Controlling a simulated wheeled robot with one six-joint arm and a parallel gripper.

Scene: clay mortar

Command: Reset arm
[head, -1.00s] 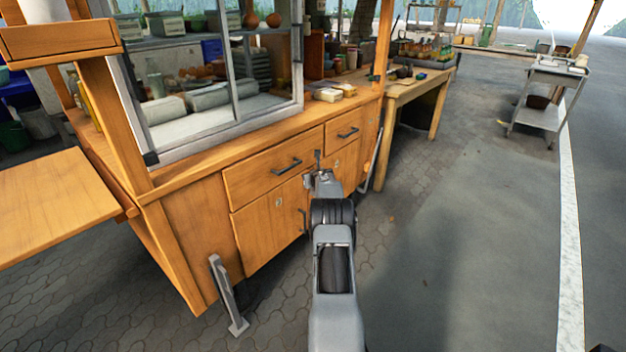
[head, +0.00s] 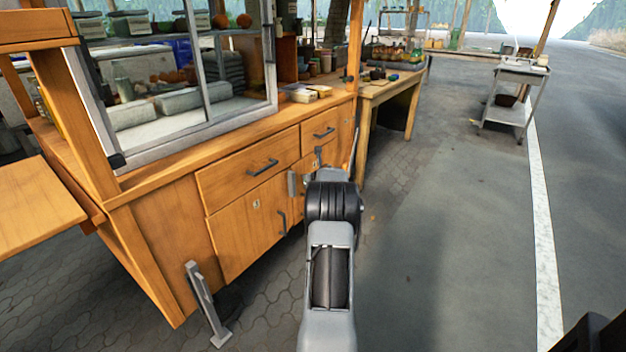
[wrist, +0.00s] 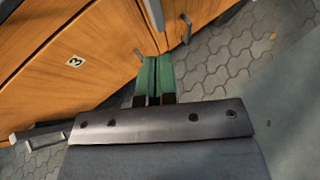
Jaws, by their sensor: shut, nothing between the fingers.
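My arm (head: 332,230) reaches forward in the head view, in front of the wooden stall cabinet. My gripper shows in the wrist view (wrist: 153,78) as two green fingers side by side, shut and empty. They stand in front of the cabinet's lower door (wrist: 75,75), which carries a "3" label, and whether they touch it is unclear. In the head view my fingers are hard to make out, largely hidden by the wrist joint.
The cabinet has drawers with dark handles (head: 263,166) and a glass case (head: 190,70) on top. A wooden table (head: 397,90) and a grey cart (head: 516,95) stand beyond. Open pavement (head: 440,220) lies to the right. A slanted metal leg (head: 207,304) stands at the cabinet's near corner.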

